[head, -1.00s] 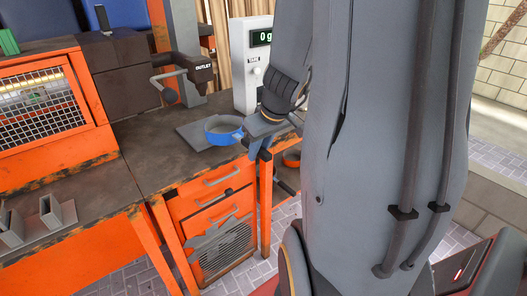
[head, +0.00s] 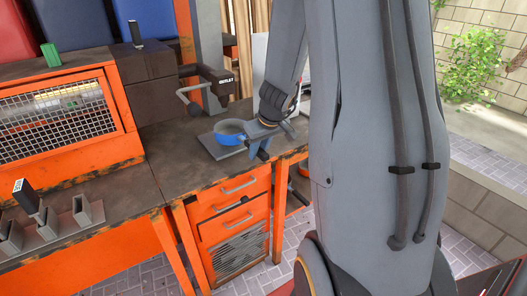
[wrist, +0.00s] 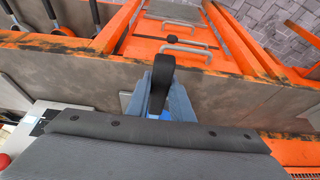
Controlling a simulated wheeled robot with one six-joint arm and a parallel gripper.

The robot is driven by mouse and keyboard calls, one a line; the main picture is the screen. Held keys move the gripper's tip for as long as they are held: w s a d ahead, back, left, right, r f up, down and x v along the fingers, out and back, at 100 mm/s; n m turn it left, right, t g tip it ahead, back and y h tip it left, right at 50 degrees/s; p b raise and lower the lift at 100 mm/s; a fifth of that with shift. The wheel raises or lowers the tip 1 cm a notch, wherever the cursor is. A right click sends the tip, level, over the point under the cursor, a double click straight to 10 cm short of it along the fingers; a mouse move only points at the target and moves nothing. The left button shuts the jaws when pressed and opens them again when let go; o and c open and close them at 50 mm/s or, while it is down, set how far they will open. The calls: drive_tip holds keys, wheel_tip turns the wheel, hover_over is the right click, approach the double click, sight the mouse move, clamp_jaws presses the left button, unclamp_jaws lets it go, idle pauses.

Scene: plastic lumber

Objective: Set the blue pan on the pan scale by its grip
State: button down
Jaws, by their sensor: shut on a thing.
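The blue pan (head: 232,138) is at the worktop's right end, over the grey square plate (head: 207,143) of the pan scale. I cannot tell whether its base touches the plate. The scale's pale upright housing (head: 260,55) stands behind, mostly hidden by my arm. My gripper (head: 259,149) is shut on the pan's grip at the worktop's front edge. In the wrist view, the black grip (wrist: 162,75) sticks out between the jaws of my gripper (wrist: 165,98). A sliver of blue shows there, and the rest of the pan is hidden.
A dark dispenser marked OUTLET (head: 215,80) with a grey lever stands behind the plate. An orange cage (head: 70,115) and grey holders (head: 45,222) are at left. Orange drawers (head: 235,195) lie below the worktop. The worktop left of the plate is clear.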

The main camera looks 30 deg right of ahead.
drive_tip(key=shift+w+a+p, duration=0.1)
drive_tip(key=shift+w+p, duration=1.4)
drive_tip(key=shift+w, duration=0.45)
drive_tip(key=shift+w+f, duration=0.3)
drive_tip(key=shift+f, duration=0.05)
wheel_tip(320, 180, down, 2)
drive_tip(key=b, duration=0.3)
drive_tip(key=shift+s, duration=0.1)
drive_tip(key=c, duration=1.5)
unclamp_jaws()
drive_tip(key=shift+v, duration=3.85)
